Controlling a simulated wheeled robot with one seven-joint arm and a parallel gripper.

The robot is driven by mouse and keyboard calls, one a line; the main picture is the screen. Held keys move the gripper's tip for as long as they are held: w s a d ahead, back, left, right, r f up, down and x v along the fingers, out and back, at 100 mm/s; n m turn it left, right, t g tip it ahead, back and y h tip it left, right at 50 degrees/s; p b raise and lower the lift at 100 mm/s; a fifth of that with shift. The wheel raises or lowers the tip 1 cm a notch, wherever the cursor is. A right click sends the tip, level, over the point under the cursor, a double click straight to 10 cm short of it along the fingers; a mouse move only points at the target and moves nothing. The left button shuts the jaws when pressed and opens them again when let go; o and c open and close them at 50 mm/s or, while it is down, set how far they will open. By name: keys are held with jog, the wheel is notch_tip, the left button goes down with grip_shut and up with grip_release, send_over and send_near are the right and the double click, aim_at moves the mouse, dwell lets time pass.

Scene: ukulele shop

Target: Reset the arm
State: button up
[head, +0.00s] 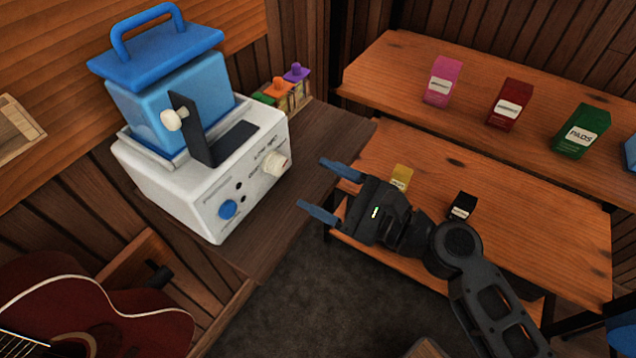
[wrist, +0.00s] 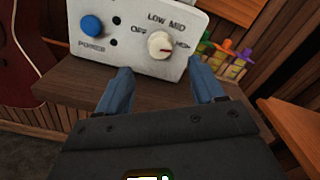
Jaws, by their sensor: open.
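My gripper (head: 330,190) is open and empty, with its two blue fingers apart. It hangs in the air to the right of a white machine (head: 205,205). In the wrist view the fingers of my gripper (wrist: 165,88) point toward the front of that machine (wrist: 135,58), with a gap between. The machine carries a blue container with a blue handled lid (head: 165,80). Its front has a blue power button (head: 228,209) and a cream dial (head: 277,163), labelled off, low, mid and high in the wrist view (wrist: 160,45).
The machine stands on a dark wooden counter (head: 300,215). Small colored bottles (head: 285,92) stand behind it. Wooden shelves (head: 385,75) at right hold several colored boxes (head: 510,102), near my arm. A red guitar (head: 90,310) is at lower left. The floor (head: 340,300) below my gripper looks clear.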

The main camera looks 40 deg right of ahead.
dwell(0.4)
jog(key=s+f+n+g+h, duration=0.2)
jog(key=s+f+n+h, duration=0.1)
jog(key=s+n, duration=0.3)
jog(key=s+f+n+g+h, duration=0.1)
jog(key=s+f+n+h, duration=0.2)
jog(key=s, duration=0.6)
jog(key=s+a+r+n, duration=0.2)
jog(key=s+r+n, duration=0.7)
jog(key=n, duration=0.8)
jog(key=shift+s+r+n+t, duration=0.2)
jog(key=shift+s+n+t, duration=0.1)
jog(key=shift+s, duration=0.85)
jog(key=shift+c, duration=0.4)
